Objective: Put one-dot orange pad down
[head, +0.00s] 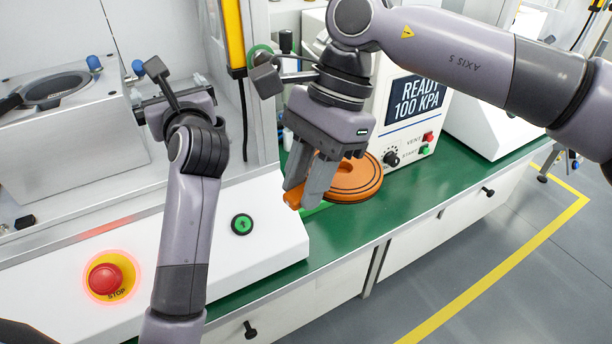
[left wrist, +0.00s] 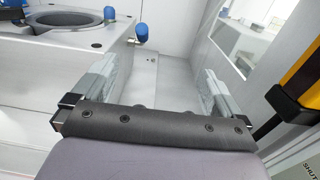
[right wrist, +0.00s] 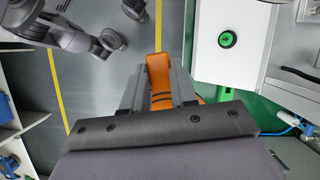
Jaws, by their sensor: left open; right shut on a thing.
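The orange pad (head: 362,184) is a round disc with dark rings and a flat handle at the left. My right gripper (head: 312,184) is shut on the handle, which also shows between the fingers in the right wrist view (right wrist: 158,72). The disc is level at the green bench top, in front of the white pump unit; I cannot tell whether it touches the bench. No dot mark can be made out, and the gripper hides part of the disc. My left gripper (left wrist: 153,85) is open and empty, in front of the grey machine recess at the left.
The pump unit (head: 418,98) reads READY 100 KPA. Left of the pad is a white console with a green button (head: 241,224) and a red stop button (head: 106,279). A yellow post (head: 233,36) stands behind. Green bench top (head: 440,185) is free to the right.

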